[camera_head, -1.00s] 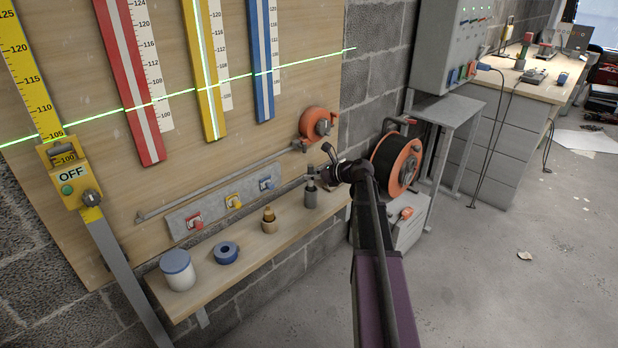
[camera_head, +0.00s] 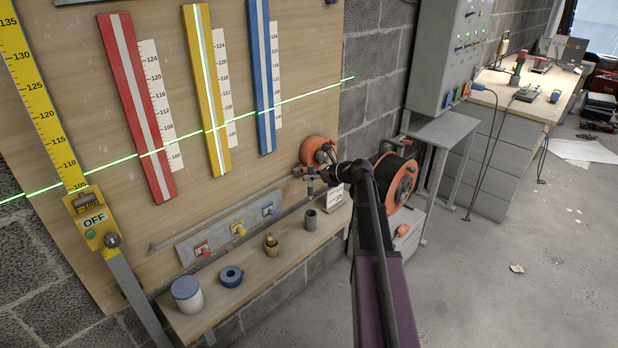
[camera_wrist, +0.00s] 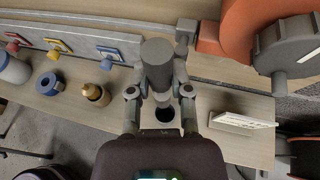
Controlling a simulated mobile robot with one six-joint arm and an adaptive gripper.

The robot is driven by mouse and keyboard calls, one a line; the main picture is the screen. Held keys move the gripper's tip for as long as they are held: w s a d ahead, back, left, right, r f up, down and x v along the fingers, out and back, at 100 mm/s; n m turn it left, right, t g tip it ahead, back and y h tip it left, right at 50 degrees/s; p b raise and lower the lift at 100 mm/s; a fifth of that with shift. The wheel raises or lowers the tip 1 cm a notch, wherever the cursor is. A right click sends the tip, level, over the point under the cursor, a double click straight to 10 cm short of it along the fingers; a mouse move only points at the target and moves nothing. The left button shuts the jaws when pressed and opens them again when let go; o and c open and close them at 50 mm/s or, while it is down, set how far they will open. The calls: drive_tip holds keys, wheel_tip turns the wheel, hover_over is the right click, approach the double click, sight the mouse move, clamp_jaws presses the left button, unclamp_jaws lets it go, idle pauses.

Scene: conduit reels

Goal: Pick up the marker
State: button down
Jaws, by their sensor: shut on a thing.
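The marker (camera_wrist: 157,66) is a thick grey cylinder, seen end-on in the wrist view. My gripper (camera_wrist: 160,92) is shut on it, with a finger on each side. In the head view, my gripper (camera_head: 313,175) is at the right end of the shelf, above a grey cup (camera_head: 311,220) standing there. The cup's dark opening (camera_wrist: 168,113) shows just below the marker in the wrist view. The marker seems raised clear of the cup. In the head view the marker is small and partly hidden by my gripper.
On the wooden shelf (camera_head: 215,300) stand a white jar with a blue lid (camera_head: 187,294), a blue ring (camera_head: 231,276), a brown-yellow bottle (camera_head: 271,245) and a white card (camera_head: 334,199). An orange reel (camera_head: 319,150) hangs on the board close by. Another orange reel (camera_head: 400,184) is right.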

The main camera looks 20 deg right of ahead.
sight(312, 166)
drive_tip(key=shift+r+p, duration=2.25)
drive_tip(key=shift+r, duration=0.5)
drive_tip(key=shift+s, duration=0.15)
